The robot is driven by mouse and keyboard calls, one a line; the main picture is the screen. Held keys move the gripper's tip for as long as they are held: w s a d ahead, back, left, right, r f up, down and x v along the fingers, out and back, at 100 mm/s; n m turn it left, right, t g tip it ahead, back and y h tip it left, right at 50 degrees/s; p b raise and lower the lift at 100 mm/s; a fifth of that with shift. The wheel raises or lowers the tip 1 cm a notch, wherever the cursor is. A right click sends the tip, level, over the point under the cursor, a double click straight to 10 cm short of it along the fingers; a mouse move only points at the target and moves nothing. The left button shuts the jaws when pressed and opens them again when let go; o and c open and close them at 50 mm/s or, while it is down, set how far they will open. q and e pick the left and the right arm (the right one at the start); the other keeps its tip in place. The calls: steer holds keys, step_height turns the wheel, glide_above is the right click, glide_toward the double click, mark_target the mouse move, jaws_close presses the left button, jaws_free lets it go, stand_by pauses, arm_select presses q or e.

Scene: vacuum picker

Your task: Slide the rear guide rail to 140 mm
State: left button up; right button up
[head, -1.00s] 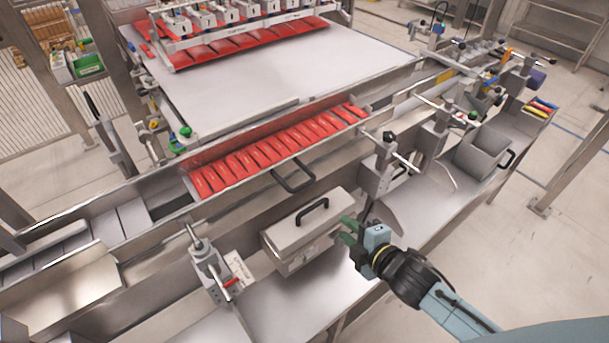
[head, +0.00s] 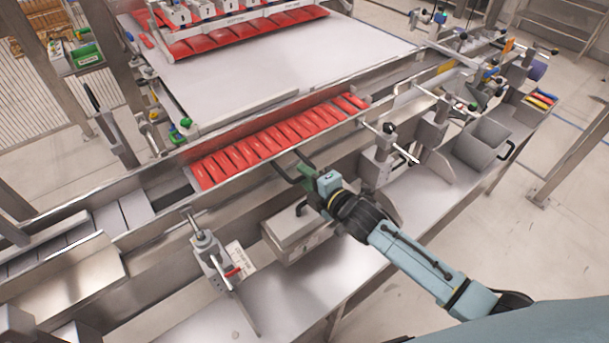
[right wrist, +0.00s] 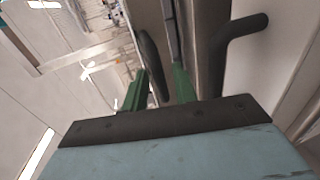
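The long metal guide rails run along both sides of the channel of red packs; I cannot tell for certain which is called the rear one. A black U-shaped handle (head: 284,172) stands out from the near rail (head: 235,195). My right gripper (head: 308,188) is at this handle, its green fingers partly hidden by its own body. In the right wrist view the green fingers (right wrist: 160,88) are apart, with a dark bar (right wrist: 151,62) by the left finger and a bent black handle (right wrist: 238,35) to the right. I see no firm grip. My left gripper is out of view.
A grey lidded box (head: 295,232) sits below my right gripper. A clamp post (head: 210,255) with a white label (head: 240,258) stands left of it. Another clamp post (head: 383,160) stands to the right.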

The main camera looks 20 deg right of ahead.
steer(key=shift+w+a+f, duration=0.1)
steer(key=shift+w+a, duration=0.1)
steer(key=shift+w, duration=0.3)
jaws_close()
